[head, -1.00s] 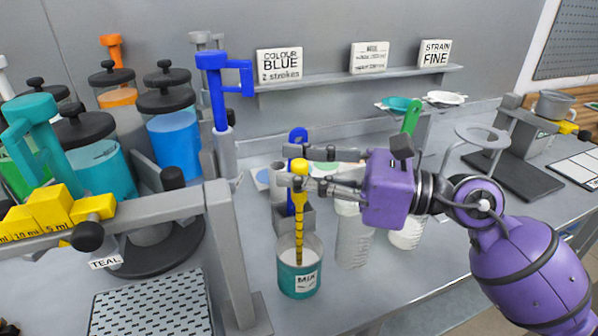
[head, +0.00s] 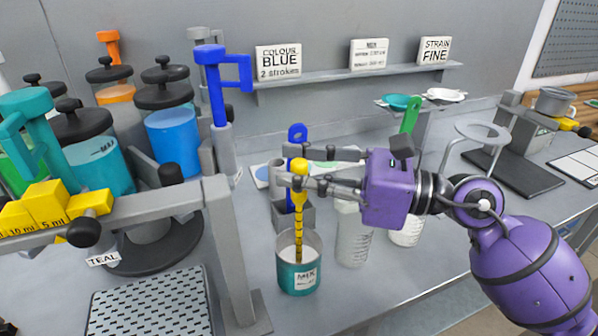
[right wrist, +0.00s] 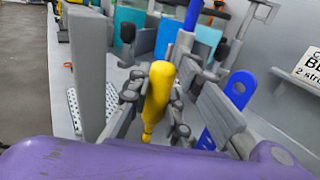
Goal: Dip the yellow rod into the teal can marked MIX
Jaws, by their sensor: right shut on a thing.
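The teal can marked MIX (head: 299,274) stands upright on the bench, with white contents showing inside its rim. The yellow rod (head: 299,226) is upright, its thick handle at the top and its lower end down inside the can's mouth. How deep the tip sits is hidden. My right gripper (head: 297,182) is shut on the rod's handle above the can. In the right wrist view the rod (right wrist: 158,92) stands between the two fingers. My left gripper is not in view.
A blue slotted tool (head: 297,140) stands in a grey holder (head: 294,214) just behind the can. White containers (head: 353,235) stand to the right. A grey frame post (head: 235,250) and perforated tray (head: 152,300) are to the left. Bench in front of the can is clear.

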